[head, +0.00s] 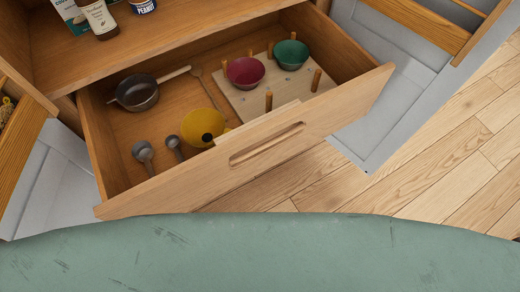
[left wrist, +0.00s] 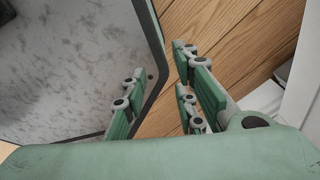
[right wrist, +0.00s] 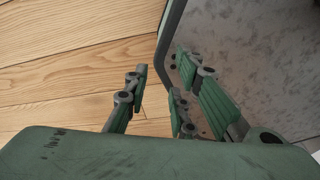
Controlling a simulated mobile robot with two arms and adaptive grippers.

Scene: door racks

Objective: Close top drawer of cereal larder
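The wooden top drawer (head: 250,140) of the cereal larder is pulled out in the head view. Its front panel has a long slotted handle (head: 266,144). Inside lie a dark pot (head: 138,92), a yellow funnel-like item (head: 203,126), grey scoops (head: 143,151), and a pegboard (head: 262,92) with a maroon bowl (head: 245,72) and a green bowl (head: 291,54). Neither gripper shows in the head view. My left gripper (left wrist: 155,95) is open and empty in the left wrist view. My right gripper (right wrist: 158,95) is open and empty in the right wrist view.
The larder shelf (head: 170,40) above the drawer holds a bottle (head: 98,17) and a jar (head: 142,5). Open doors with wooden racks stand on the left (head: 20,150) and right (head: 400,80). Wooden floor (head: 440,170) is clear at the right.

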